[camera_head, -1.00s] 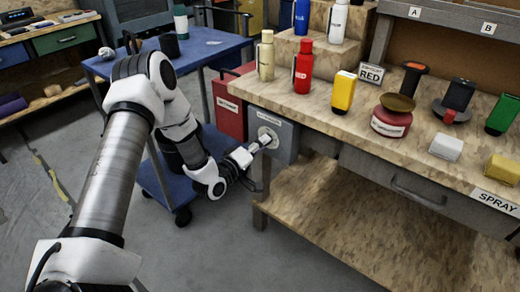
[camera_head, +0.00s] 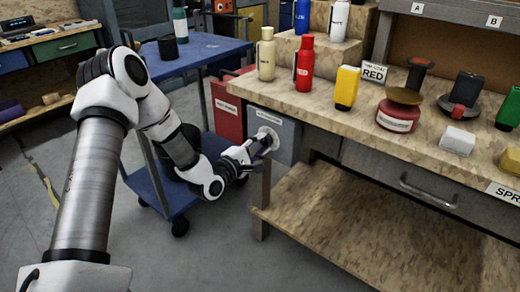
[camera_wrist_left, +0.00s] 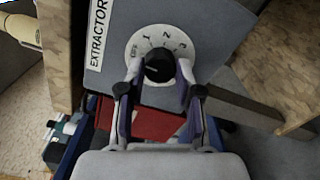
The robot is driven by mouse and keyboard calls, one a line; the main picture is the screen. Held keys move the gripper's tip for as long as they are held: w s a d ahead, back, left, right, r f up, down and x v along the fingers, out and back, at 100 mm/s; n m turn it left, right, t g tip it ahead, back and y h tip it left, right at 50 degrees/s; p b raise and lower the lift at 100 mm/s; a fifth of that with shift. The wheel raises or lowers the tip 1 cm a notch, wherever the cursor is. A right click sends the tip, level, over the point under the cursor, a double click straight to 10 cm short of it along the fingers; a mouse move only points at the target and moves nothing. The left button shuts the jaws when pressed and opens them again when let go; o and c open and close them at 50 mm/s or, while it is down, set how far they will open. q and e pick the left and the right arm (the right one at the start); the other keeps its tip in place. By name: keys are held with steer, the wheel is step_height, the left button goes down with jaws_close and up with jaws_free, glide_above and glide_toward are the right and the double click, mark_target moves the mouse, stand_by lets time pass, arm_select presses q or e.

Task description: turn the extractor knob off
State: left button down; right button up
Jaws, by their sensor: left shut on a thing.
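The extractor knob (camera_wrist_left: 158,68) is a small black knob on a white round dial (camera_wrist_left: 183,48) marked OFF and numbers. The dial is on a grey box (camera_head: 285,124) labelled EXTRACTOR, fixed to the side of the workbench. In the wrist view my left gripper (camera_wrist_left: 160,73) has one finger on each side of the knob and is shut on it. I cannot clearly tell which mark the knob points to. In the head view the left gripper (camera_head: 264,146) reaches the dial (camera_head: 268,137) from the front left and partly covers it. My right gripper is not in view.
A red box (camera_head: 228,112) hangs left of the grey box. A blue cart (camera_head: 200,52) stands behind my left arm. The workbench (camera_head: 330,112) holds a beige bottle (camera_head: 266,60), a red bottle (camera_head: 304,68) and a yellow container (camera_head: 346,88). Floor in front is clear.

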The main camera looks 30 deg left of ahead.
arm_select(q)
steer(key=shift+a+r+n, duration=0.1)
steer(key=shift+r+n, duration=0.05)
steer(key=shift+n, duration=0.45)
steer(key=c, duration=0.8)
jaws_free()
steer(key=shift+o, duration=0.2)
steer(key=s, duration=1.2)
steer(key=shift+a, duration=0.45)
